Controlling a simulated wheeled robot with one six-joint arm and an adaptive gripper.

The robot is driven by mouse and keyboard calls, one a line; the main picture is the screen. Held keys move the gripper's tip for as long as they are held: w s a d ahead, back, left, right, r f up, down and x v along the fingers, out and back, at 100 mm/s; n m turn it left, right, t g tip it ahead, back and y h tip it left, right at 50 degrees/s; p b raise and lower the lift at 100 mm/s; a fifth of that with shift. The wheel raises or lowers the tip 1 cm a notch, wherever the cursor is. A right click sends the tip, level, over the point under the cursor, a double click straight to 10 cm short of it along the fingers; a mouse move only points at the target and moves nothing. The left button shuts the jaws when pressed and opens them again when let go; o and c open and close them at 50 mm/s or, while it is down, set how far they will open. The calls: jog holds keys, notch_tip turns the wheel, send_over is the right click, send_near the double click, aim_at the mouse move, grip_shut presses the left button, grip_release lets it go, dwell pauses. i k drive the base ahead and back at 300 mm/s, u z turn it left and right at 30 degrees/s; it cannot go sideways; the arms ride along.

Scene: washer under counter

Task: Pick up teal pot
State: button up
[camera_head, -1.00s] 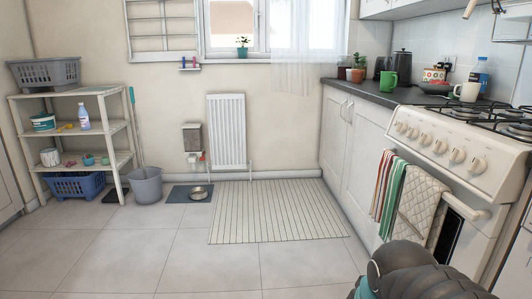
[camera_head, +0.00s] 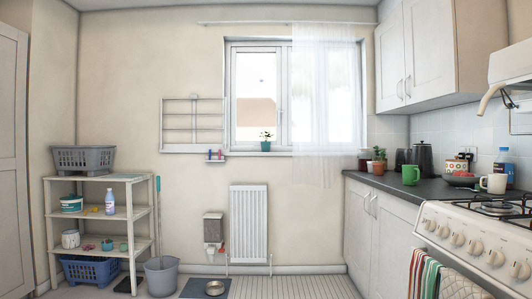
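The teal pot (camera_head: 265,146) holds a small green plant with pale flowers. It stands upright on the window sill (camera_head: 285,154), below the left part of the window. Nothing blocks my view of it.
A white radiator (camera_head: 249,224) hangs on the wall below the sill. A drying rack (camera_head: 193,126) is left of the window, shelves (camera_head: 100,214) stand at the left, and a counter (camera_head: 400,188) and stove (camera_head: 470,240) line the right. A bucket (camera_head: 161,276) and bowl (camera_head: 214,288) are on the floor.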

aim_at(265, 145)
jog(key=u, duration=0.1)
jog(key=i, duration=5.4)
jog(key=u, duration=1.7)
